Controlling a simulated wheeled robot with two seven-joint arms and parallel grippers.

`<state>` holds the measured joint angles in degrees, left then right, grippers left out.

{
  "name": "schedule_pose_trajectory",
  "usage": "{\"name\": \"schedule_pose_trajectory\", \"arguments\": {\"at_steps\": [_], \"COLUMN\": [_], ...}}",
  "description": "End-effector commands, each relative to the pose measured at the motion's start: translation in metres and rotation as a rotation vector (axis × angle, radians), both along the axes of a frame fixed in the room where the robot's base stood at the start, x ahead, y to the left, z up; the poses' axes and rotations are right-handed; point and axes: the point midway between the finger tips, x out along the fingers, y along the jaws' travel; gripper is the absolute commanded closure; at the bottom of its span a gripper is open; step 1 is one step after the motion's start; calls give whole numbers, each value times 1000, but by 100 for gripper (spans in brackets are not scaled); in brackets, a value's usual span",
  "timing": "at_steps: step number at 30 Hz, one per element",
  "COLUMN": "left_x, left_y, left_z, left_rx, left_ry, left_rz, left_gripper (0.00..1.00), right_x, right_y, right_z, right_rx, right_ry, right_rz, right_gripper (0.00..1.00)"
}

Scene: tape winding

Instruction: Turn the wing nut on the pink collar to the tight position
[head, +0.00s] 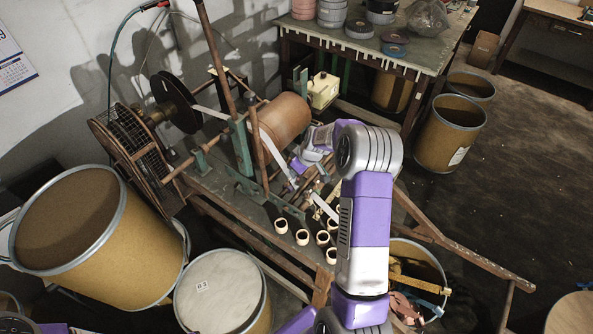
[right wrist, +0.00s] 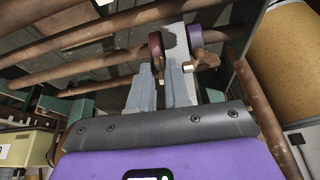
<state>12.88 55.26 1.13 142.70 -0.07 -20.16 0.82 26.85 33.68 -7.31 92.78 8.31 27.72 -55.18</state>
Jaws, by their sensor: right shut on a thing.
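In the head view my right gripper (head: 294,180) is small and partly hidden beside the winding frame. My left gripper is not in view.
The winding frame carries a large copper-brown roller (head: 286,119) and a dark reel (head: 176,102). Several cream rings (head: 302,237) stand on its lower boards. Brown bars (right wrist: 95,65) run close to my right gripper. Drums (head: 450,133) and a worktable (head: 365,48) stand around it.

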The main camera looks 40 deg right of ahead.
Motion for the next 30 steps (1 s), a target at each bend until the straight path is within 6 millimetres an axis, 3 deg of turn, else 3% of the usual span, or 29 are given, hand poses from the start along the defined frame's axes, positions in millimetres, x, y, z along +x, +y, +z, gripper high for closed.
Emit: {"name": "schedule_pose_trajectory", "arguments": {"at_steps": [11, 30], "left_x": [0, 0], "left_y": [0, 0], "left_z": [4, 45], "left_rx": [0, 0], "left_ry": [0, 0], "left_rz": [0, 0], "left_gripper": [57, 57], "right_x": [1, 2], "right_y": [4, 7], "right_z": [2, 4], "right_rx": [-2, -6], "right_ry": [-1, -1], "right_rz": [-280, -888], "right_gripper": [100, 100]}}
